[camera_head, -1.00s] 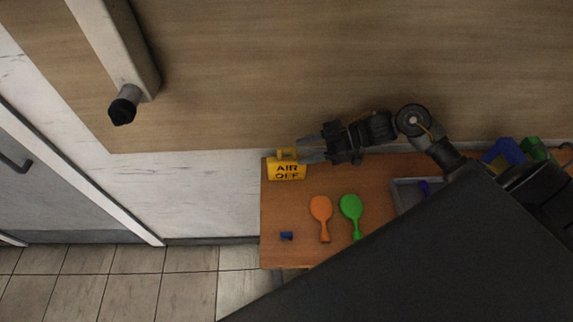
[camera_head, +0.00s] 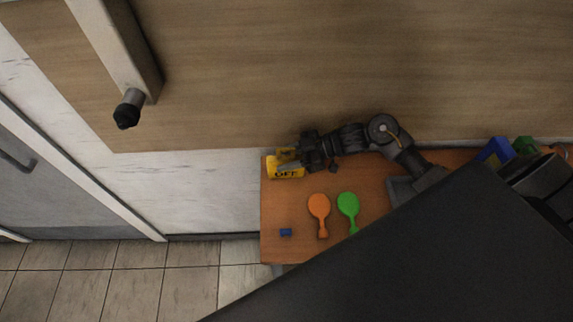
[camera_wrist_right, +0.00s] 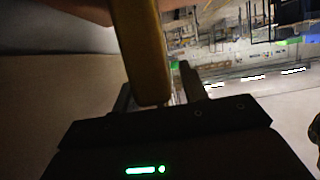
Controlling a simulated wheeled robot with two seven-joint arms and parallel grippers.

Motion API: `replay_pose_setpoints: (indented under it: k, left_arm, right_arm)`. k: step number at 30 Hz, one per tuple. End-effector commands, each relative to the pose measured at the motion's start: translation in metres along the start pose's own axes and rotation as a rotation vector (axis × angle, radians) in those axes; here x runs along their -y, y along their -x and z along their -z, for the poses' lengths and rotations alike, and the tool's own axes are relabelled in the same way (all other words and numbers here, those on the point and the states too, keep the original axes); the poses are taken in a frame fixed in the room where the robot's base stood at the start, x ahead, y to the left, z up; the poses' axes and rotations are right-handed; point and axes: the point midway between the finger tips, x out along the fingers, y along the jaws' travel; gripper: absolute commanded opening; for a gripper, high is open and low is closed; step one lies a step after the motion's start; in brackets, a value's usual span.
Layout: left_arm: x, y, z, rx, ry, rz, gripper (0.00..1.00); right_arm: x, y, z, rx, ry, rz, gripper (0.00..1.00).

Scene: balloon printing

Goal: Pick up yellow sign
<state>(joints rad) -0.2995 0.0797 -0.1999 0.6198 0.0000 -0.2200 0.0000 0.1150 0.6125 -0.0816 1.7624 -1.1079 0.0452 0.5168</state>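The yellow sign (camera_head: 286,170) with black lettering stands at the far left back corner of the wooden table. The dark arm reaching in from the right ends in my right gripper (camera_head: 292,157), whose fingers are at the sign's upper part and cover some of it. In the right wrist view a yellow part of the sign (camera_wrist_right: 145,55) lies between the two fingers (camera_wrist_right: 158,92). A narrow gap shows between it and the right finger, so the gripper looks open around it. My left gripper is not in view.
An orange paddle shape (camera_head: 319,207), a green one (camera_head: 348,205) and a small blue piece (camera_head: 286,232) lie on the table (camera_head: 300,250). A grey tray (camera_head: 399,190) is partly hidden by my arm. Blue (camera_head: 494,150) and green (camera_head: 524,146) objects stand at the right. A wall rises behind the table.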

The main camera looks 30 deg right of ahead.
Motion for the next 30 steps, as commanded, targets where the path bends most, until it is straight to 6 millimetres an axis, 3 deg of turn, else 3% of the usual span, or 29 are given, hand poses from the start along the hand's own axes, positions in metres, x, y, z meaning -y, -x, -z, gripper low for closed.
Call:
replay_pose_setpoints:
  k: [1,9,22,27,30]
  left_arm:
    - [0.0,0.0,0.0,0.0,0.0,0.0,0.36]
    - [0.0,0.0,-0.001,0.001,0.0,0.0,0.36]
    - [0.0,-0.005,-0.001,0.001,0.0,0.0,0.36]
    - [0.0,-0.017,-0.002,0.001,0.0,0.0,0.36]
    - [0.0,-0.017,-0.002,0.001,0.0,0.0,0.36]
  right_arm:
    - [0.0,0.0,0.0,0.0,0.0,0.0,0.36]
    - [0.0,0.0,0.0,0.0,0.0,0.0,0.01]
    - [-0.001,0.004,0.008,0.0,0.005,-0.001,0.0]
    - [0.001,0.014,0.029,0.0,0.009,-0.002,0.0]
    - [0.016,0.028,0.042,0.002,0.008,0.0,0.0]
